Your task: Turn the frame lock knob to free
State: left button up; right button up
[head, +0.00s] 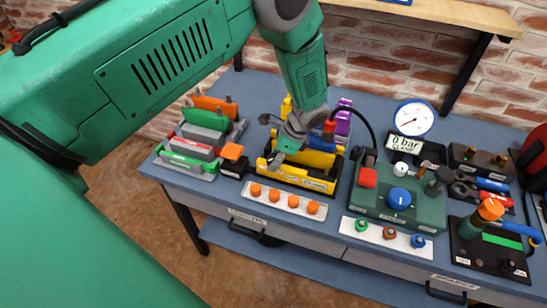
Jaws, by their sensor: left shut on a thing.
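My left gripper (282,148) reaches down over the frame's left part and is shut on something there. Its fingers hide most of what they hold, so I cannot tell whether it is the lock knob. An orange knob (233,151) on a small black block stands just left of the frame, apart from the gripper. I cannot read any lock or free marking. My right gripper is not in view.
A tray of coloured blocks (201,140) stands at the left. A white strip with several orange knobs (275,196) lies in front. Right are a green pump box (375,205), a round gauge (414,117) and a black plate (483,250) with an orange-topped post. Open floor lies below.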

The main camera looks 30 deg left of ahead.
pick_arm(q)
jog(key=shift+w+d+r, duration=0.1)
jog(key=shift+w+r, duration=0.05)
jog(key=shift+w, duration=0.15)
jog(key=shift+n+b, duration=0.35)
jog(key=shift+n, duration=0.05)
jog(key=n+b, duration=0.1)
jog(key=n+g+b, duration=0.1)
jog(key=n, duration=0.1)
jog(key=shift+a+f+h, duration=0.2)
jog(key=shift+h, duration=0.2)
jog(key=shift+s+r+n+g, duration=0.15)
jog(key=shift+n+g, duration=0.15)
jog(key=shift+n, duration=0.6)
jog(key=o, duration=1.1)
jog(key=shift+o, duration=0.2)
jog(key=shift+s+a, duration=0.1)
jog(key=shift+s, duration=0.05)
